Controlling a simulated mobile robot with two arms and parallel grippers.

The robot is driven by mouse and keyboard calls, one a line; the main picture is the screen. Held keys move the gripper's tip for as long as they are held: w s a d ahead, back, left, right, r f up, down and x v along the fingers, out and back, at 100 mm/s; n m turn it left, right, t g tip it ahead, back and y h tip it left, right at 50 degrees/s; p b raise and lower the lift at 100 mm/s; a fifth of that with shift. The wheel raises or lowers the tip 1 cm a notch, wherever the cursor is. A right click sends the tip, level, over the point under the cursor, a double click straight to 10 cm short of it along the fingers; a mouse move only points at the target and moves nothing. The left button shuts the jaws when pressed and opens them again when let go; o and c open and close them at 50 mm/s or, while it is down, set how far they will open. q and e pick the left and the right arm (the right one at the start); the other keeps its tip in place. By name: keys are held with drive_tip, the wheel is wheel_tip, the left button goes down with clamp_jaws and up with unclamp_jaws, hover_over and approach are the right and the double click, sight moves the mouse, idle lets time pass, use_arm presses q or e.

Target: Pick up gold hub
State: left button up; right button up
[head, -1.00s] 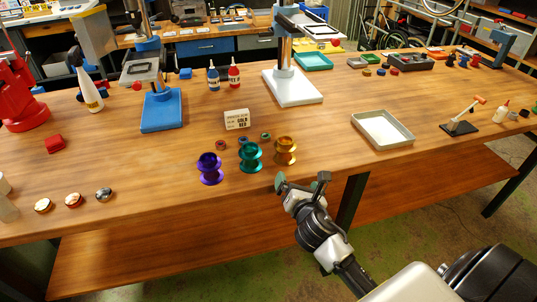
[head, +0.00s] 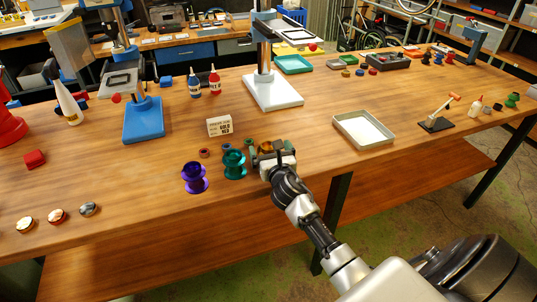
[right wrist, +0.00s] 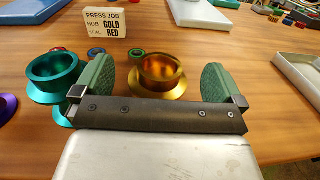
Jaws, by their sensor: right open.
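The gold hub (right wrist: 163,76) stands upright on the wooden table, between the two open green fingers of my right gripper (right wrist: 158,82) in the right wrist view. A gap shows on each side of it. In the head view my right gripper (head: 267,150) covers most of the gold hub (head: 266,147). The teal hub (head: 234,164) stands just left of the gripper, close to its left finger in the right wrist view (right wrist: 55,78). The purple hub (head: 194,177) stands further left. My left gripper is not in view.
A card (right wrist: 105,22) reading "PRESS JOB, HUB GOLD, SEAL RED" stands behind the hubs. Small seal rings (head: 204,153) lie near it. A white-based press (head: 272,92) stands behind, and an empty tray (head: 364,130) lies to the right with clear table between.

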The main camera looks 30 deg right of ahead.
drive_tip(key=shift+x, duration=1.15)
drive_tip(key=shift+f, duration=0.1)
drive_tip(key=shift+s, duration=0.1)
drive_tip(key=c, duration=1)
drive_tip(key=shift+c, duration=0.7)
